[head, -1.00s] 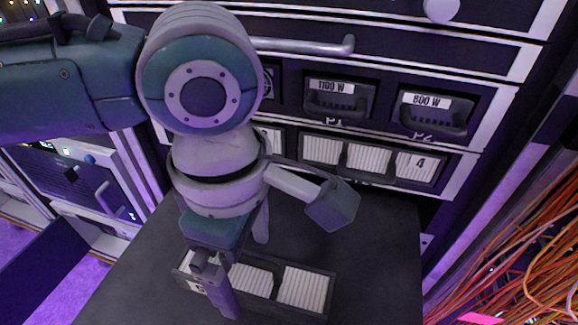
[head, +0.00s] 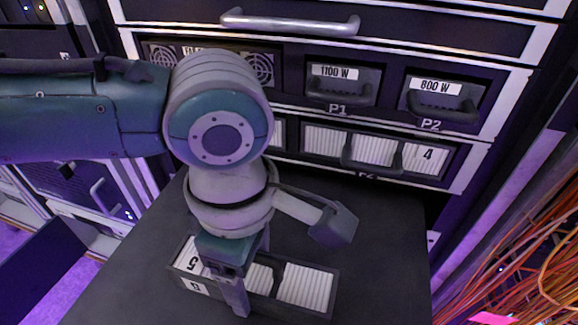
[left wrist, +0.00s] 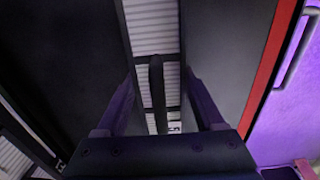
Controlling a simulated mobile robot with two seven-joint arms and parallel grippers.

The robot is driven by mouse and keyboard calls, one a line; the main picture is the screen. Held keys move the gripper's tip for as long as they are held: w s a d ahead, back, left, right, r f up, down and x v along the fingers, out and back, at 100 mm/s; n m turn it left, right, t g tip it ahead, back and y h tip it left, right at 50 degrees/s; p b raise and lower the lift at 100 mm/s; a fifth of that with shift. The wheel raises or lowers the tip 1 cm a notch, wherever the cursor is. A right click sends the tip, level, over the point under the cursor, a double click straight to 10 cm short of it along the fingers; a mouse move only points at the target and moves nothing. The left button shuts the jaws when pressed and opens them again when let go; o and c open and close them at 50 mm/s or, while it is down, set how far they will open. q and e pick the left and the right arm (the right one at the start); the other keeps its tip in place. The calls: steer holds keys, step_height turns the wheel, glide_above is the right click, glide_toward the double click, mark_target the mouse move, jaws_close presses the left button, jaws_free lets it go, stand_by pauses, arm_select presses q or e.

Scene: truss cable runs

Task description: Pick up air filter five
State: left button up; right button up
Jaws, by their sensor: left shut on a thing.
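Air filter five (head: 306,287) lies on the dark flat top in front of the rack in the head view. It has a dark frame, white pleats and a "5" label at its left end. My left gripper (head: 238,292) comes down from above and is shut on the filter near its middle, hiding part of it. In the left wrist view, the fingers stand on both sides of the filter's dark grip bar (left wrist: 157,85), with white pleats beyond. My right gripper is not in view.
The dark top (head: 385,235) is clear around the filter. Behind it, the rack holds filter four (head: 424,159) and the power units P1 (head: 340,88) and P2 (head: 440,100). Orange cables (head: 540,250) hang at the right. A drawer handle (head: 290,22) sticks out above.

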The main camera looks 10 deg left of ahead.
arm_select(q)
jaws_close()
stand_by(0.3)
